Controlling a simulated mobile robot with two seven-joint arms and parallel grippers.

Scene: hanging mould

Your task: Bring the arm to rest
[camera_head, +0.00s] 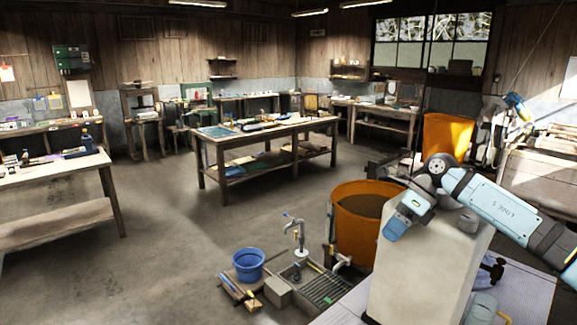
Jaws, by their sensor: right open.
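My right arm comes in from the right edge and bends down at its wrist. My right gripper (404,216) is open, in front of the upper left part of a tall pale block-like shape. Nothing shows between its fingers. I cannot tell whether it touches the pale shape. My left gripper is not in view. I cannot make out a hanging mould with certainty.
An orange tub (357,222) stands behind and left of my right gripper. A tap (298,234), a floor drain and a blue bucket (248,265) are at the lower middle. A wooden table (264,131) stands mid-room. The floor (155,235) on the left is clear.

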